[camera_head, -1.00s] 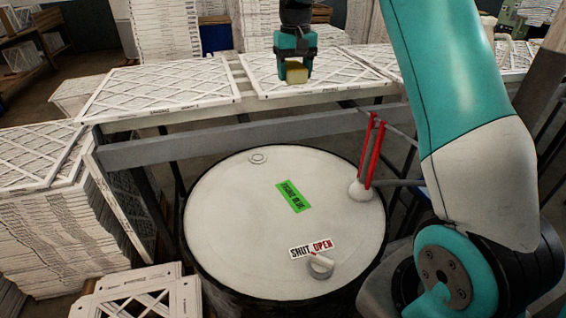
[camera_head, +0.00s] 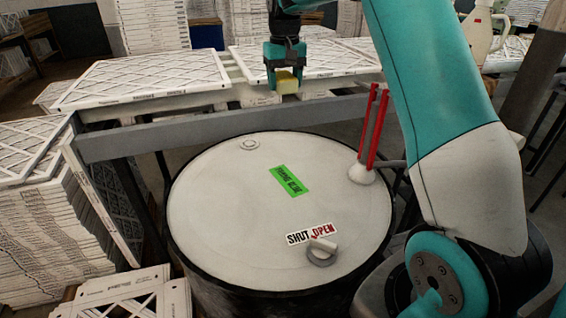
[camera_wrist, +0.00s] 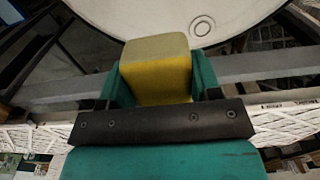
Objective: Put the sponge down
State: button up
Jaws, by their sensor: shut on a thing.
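The sponge (camera_head: 287,82) is a small yellow block with a duller, greyish-green face. It also shows large in the wrist view (camera_wrist: 157,75). My gripper (camera_head: 285,84), with teal fingers, is shut on it and points down. In the head view the gripper and sponge are in front of the front edge of the filter stacks, above the far side of the drum (camera_head: 225,205). In the wrist view the drum's pale lid lies beyond the sponge, and the sponge appears clear of any surface.
A grey rail (camera_head: 190,137) runs behind the drum. Two red upright rods (camera_head: 372,130) stand on the lid's right side. A green label (camera_head: 289,181) and a knob (camera_head: 321,250) beside a SHUT/OPEN sign are on the lid. Stacked filters (camera_head: 35,190) stand at left. Much of the lid is bare.

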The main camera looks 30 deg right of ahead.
aim_at(284, 155)
notch_tip(284, 155, down, 20)
jog(key=shift+p, duration=0.9)
jog(key=shift+f, duration=0.1)
jog(key=o, duration=1)
jog(key=shift+c, duration=0.2)
